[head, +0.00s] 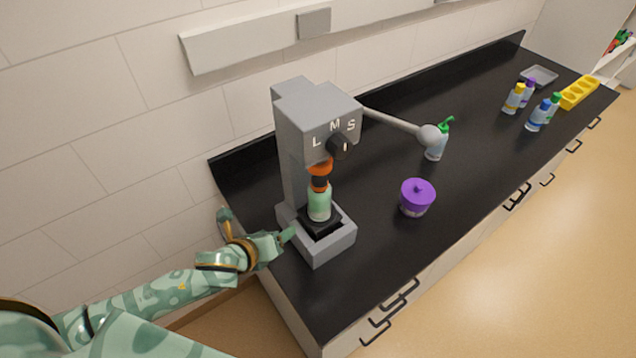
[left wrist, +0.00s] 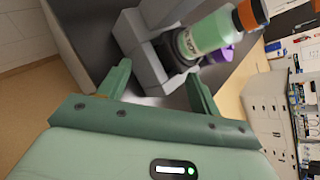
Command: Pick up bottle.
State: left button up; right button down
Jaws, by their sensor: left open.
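The bottle also shows in the left wrist view (left wrist: 203,36), near the top, tilted by the camera angle. My left gripper (head: 284,238) is beside the machine's base, left of and a little below the bottle in the picture. In the left wrist view its two green fingers (left wrist: 158,85) are apart with nothing between them, and the bottle is beyond the tips. My right gripper is not in view.
A lever with a round knob (head: 429,136) sticks out from the machine to the right. A purple-lidded jar (head: 417,197) stands right of the machine. A green-topped bottle (head: 437,142) is behind the knob. Several bottles (head: 513,99), a grey tray (head: 540,76) and a yellow rack (head: 579,93) are far right.

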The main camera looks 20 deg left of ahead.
pick_arm(q)
jog(key=d+r+m+t+h+p, duration=0.1)
jog(key=d+r+m, duration=0.2)
jog(key=r+m, duration=0.5)
send_near(320, 193)
jog(key=shift+n, duration=0.4)
jog(key=w+f, duration=0.4)
jog(key=shift+w+d+f, duration=0.2)
jog(key=shift+w+d, duration=0.1)
jog(key=shift+w, duration=0.05)
jog(key=x, duration=0.6)
jog(key=shift+w+a+r+b, duration=0.1)
jog(key=shift+w+r+b, duration=0.1)
jog(key=shift+b, duration=0.1)
jog(key=shift+s, duration=0.1)
jog(key=c, duration=1)
jog(key=shift+r, duration=0.1)
